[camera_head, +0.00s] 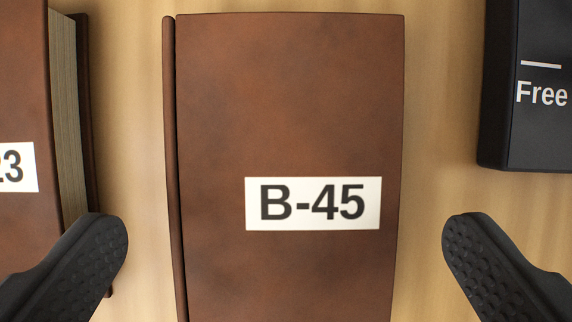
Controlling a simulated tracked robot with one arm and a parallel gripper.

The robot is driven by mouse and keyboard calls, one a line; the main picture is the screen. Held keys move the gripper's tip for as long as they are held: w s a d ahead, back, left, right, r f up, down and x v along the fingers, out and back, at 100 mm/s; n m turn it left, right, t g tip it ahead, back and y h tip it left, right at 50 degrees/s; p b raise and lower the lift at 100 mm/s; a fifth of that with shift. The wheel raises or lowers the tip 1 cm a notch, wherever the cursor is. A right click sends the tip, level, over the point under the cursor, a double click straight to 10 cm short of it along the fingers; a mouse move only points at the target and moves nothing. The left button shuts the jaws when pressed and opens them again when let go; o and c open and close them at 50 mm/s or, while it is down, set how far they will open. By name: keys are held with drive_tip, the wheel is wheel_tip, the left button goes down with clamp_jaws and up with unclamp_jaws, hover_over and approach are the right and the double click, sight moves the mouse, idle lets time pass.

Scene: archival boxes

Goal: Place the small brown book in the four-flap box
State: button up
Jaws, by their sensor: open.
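A brown book (290,110) with a white label reading "B-45" lies flat on the light wooden surface in the middle of the view. Its spine is on the left and its lower end runs out of the picture. My gripper (285,240) is open, with one black finger on each side of this book and a gap between each finger and the cover. Nothing is held. A second brown book (25,90), its label ending in "23", is cut off at the left edge. I cannot tell which book is the small one. The four-flap box does not show.
A black object (530,120) marked "Free" lies at the upper right, partly out of view. Bare wood (445,100) shows between it and the middle book. The left finger overlaps the left book's edge in the picture.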

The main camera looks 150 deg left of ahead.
sight(283, 198)
drive_tip(key=x, duration=0.2)
drive_tip(key=shift+w+f, duration=0.1)
drive_tip(key=shift+f, duration=0.3)
drive_tip(key=c, duration=1.2)
drive_tip(key=shift+o, duration=0.2)
drive_tip(key=shift+r, duration=0.1)
